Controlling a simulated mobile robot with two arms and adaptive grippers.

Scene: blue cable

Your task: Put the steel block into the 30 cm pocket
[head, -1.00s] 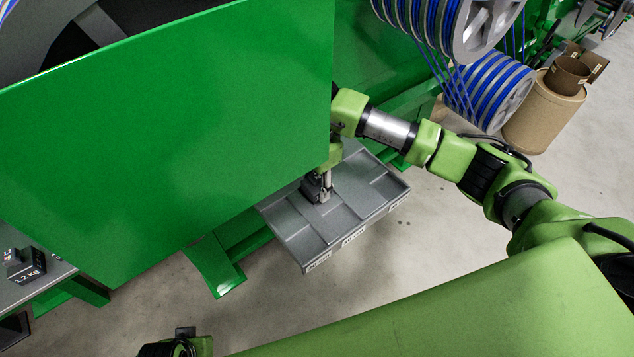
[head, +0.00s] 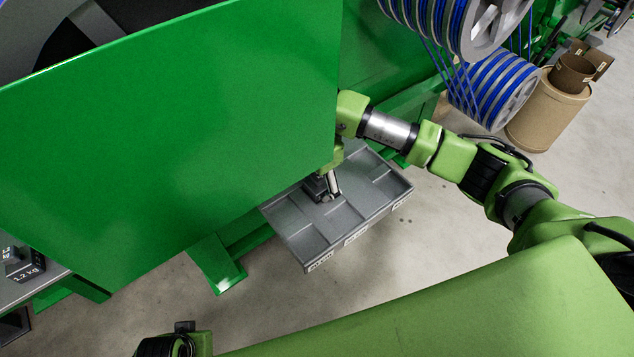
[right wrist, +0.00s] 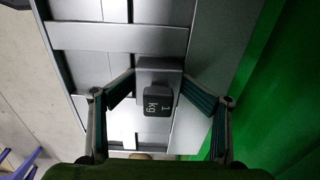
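A dark grey block marked 1 kg (right wrist: 158,103) sits low in the grey divided tray (head: 289,236), toward its back side; in the head view (head: 314,187) it is partly hidden. My right gripper (right wrist: 159,75) is over the tray, with its fingers spread on both sides of the block; it also shows in the head view (head: 327,184). The tips are very close to the block's wider base, and contact is hard to judge. Labels on the tray's front wall are too small to read. My left gripper does not show.
Another dark block marked 1.2 kg (head: 24,266) stands on a grey surface at the far left. A big green panel (head: 170,140) rises close beside the tray and my right gripper. Blue cable reels (head: 495,88) and a brown drum (head: 546,112) stand at the upper right.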

